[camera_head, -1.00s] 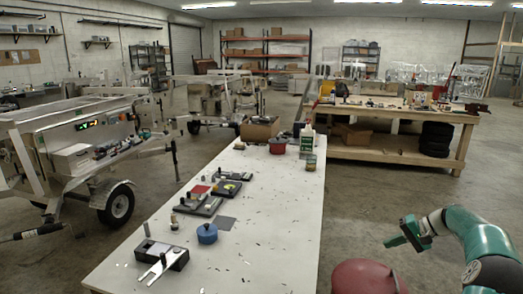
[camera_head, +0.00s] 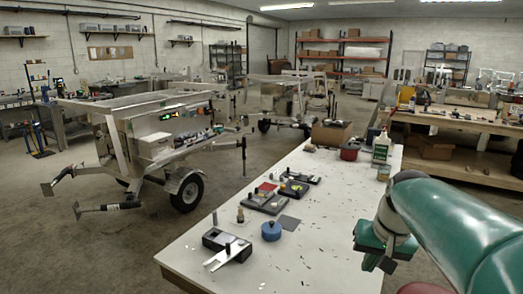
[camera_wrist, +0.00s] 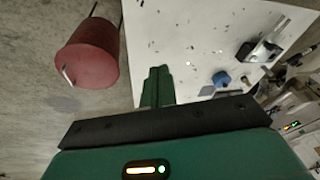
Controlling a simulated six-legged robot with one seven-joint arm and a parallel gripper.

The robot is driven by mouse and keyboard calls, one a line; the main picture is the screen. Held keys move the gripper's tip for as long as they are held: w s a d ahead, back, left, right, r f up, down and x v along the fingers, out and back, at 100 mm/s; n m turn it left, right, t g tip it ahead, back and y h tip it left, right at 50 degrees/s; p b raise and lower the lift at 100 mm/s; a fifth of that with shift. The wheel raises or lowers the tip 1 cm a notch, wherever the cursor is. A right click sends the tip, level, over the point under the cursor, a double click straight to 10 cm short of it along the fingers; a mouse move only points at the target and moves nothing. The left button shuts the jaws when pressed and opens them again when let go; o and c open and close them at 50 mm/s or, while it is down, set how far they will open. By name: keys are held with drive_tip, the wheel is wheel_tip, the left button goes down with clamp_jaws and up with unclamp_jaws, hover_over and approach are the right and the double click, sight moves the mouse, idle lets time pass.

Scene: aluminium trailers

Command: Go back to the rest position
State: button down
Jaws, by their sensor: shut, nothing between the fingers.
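My green gripper (camera_head: 372,256) is at the right of the head view, by the right edge of the long white table (camera_head: 330,215). In the wrist view its fingers (camera_wrist: 158,85) are together with nothing between them. They show against the table's edge and the grey floor. My green arm covers the lower right of the head view and hides what lies behind it.
A red drum (camera_wrist: 87,52) stands on the floor beside the table. The table bears a blue round container (camera_head: 271,231), a black and silver fixture (camera_head: 227,246) and a green-white bottle (camera_head: 381,148). A wheeled aluminium trailer (camera_head: 160,140) stands left; floor between is clear.

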drive_tip(key=s+a+f+n+t, duration=0.1)
drive_tip(key=s+a, duration=0.2)
drive_tip(key=s, duration=0.4)
drive_tip(key=s+a+f+n+t, duration=0.1)
drive_tip(key=s+a, duration=0.3)
drive_tip(key=s, duration=0.4)
drive_tip(key=shift+a+f+n+t+h, duration=0.3)
drive_tip(key=shift+h, duration=0.1)
drive_tip(key=shift+s, duration=0.1)
